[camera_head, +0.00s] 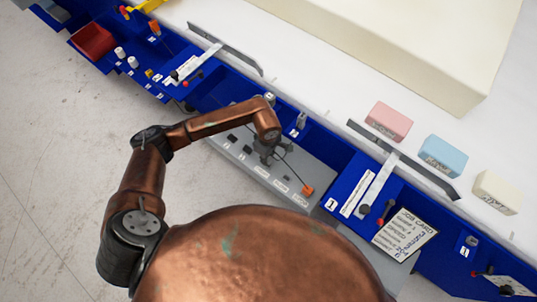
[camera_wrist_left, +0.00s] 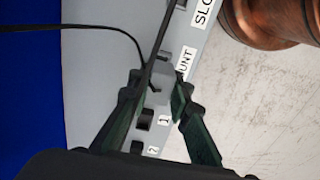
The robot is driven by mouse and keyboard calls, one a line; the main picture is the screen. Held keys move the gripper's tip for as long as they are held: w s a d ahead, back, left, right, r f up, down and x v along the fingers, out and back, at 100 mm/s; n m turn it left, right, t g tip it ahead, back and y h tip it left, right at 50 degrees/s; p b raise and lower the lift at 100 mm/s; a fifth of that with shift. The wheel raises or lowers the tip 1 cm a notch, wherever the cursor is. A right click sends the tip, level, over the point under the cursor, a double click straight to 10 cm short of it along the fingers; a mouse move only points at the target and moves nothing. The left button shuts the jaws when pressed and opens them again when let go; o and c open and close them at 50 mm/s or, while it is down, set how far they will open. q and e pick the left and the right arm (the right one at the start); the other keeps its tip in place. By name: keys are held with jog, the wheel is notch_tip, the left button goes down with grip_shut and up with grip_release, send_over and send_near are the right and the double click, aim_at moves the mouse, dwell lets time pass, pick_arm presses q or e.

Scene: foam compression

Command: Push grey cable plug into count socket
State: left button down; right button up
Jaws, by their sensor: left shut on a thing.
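My left gripper (camera_head: 266,156) is over the grey socket panel (camera_head: 232,132). In the left wrist view the gripper (camera_wrist_left: 160,90) has its two dark green fingers closed around the small grey plug (camera_wrist_left: 158,82). A thin black cable (camera_wrist_left: 100,29) runs near it. The partly hidden label ending in "UNT" (camera_wrist_left: 184,64) is right beside the plug and fingers. The count socket itself is hidden, so I cannot tell whether the plug is inside it or only above it. My right gripper is in neither view.
Dark sockets marked 1 (camera_wrist_left: 145,119) and 2 (camera_wrist_left: 138,147) lie nearer the gripper's base. An orange piece (camera_head: 308,190) sits at the panel's right.

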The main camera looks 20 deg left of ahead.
pick_arm(q)
jog(key=shift+f, duration=0.15)
jog(key=shift+f, duration=0.25)
dwell(0.7)
jog(key=shift+b, duration=0.3)
dwell(0.4)
jog(key=shift+f+b, duration=0.6)
jog(key=shift+f, duration=0.35)
jog(key=c, duration=1.7)
grip_release()
jog(key=shift+r, duration=0.2)
